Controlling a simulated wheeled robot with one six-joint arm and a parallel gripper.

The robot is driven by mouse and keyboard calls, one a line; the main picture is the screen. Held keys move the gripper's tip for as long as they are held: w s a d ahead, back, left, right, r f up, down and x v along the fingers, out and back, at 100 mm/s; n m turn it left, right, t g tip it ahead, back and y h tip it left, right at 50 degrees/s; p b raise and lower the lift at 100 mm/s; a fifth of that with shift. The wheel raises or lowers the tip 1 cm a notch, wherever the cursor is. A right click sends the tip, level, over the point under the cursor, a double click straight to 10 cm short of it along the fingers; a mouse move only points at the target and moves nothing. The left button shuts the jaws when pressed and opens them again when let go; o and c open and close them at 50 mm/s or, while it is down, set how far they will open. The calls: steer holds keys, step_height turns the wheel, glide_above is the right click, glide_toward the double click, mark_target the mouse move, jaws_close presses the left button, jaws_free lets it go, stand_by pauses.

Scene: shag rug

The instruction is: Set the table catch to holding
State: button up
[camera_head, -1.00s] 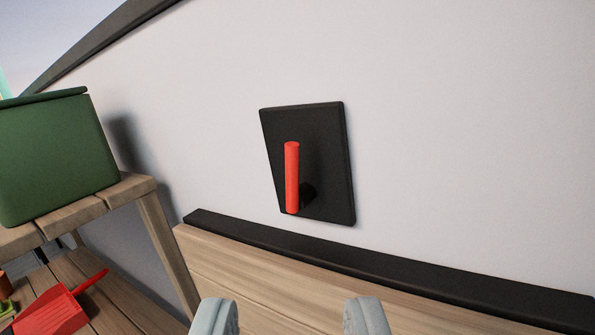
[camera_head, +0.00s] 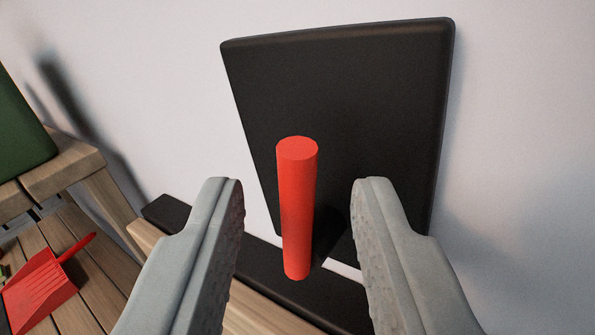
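The catch is a black plate (camera_head: 370,95) on the pale wall, with a red cylindrical handle (camera_head: 297,215) standing out in front of it. The handle points up and looks close to vertical, with its top end facing me. A dark stub behind its lower part joins it to the plate. My gripper (camera_head: 298,185) is open, with one grey finger to the left of the handle and the other to the right. Gaps show on both sides, so neither finger appears to touch it.
A black ledge (camera_head: 262,275) runs along the wall below the plate, above wooden boarding. At left stands a wooden slatted bench (camera_head: 65,170) with a green box (camera_head: 22,135) on it. A red dustpan (camera_head: 40,292) lies on its lower shelf.

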steer(key=shift+w, duration=0.15)
steer(key=shift+c, duration=0.2)
jaws_close()
steer(key=shift+w+a+r+n+g, duration=0.2)
steer(key=shift+w+a+n+g, duration=0.1)
steer(key=shift+n+g, duration=0.5)
steer(key=shift+o, duration=0.2)
jaws_free()
steer(key=v, duration=1.7)
steer(key=shift+s+f, duration=0.15)
steer(key=shift+s, duration=0.05)
